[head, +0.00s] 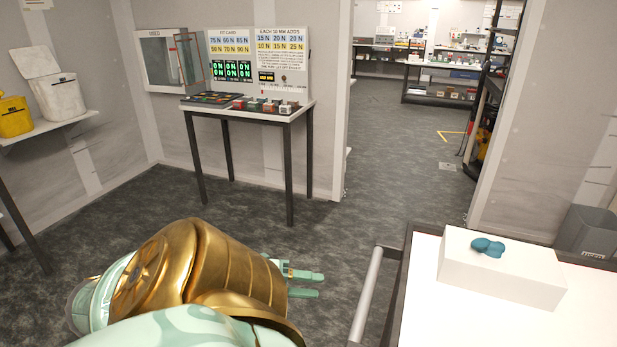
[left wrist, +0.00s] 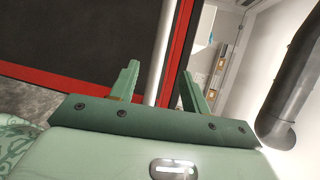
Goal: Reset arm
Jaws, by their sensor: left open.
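My left gripper (head: 303,283) shows in the head view at the lower middle, beyond the gold and pale green arm. It is open and empty, above the dark floor, left of the white-topped bench (head: 420,295) and its metal rail. In the left wrist view the two green fingers of my left gripper (left wrist: 160,88) stand apart with nothing between them. A pale rail and a dark red-edged panel show behind them. My right gripper is in neither view.
A white block (head: 500,272) with a teal object (head: 487,247) on it stands on the bench at right. A table (head: 300,117) with small devices stands at the back wall. A yellow bin (head: 15,116) and a white bin (head: 60,97) sit on a left shelf. Open floor lies between.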

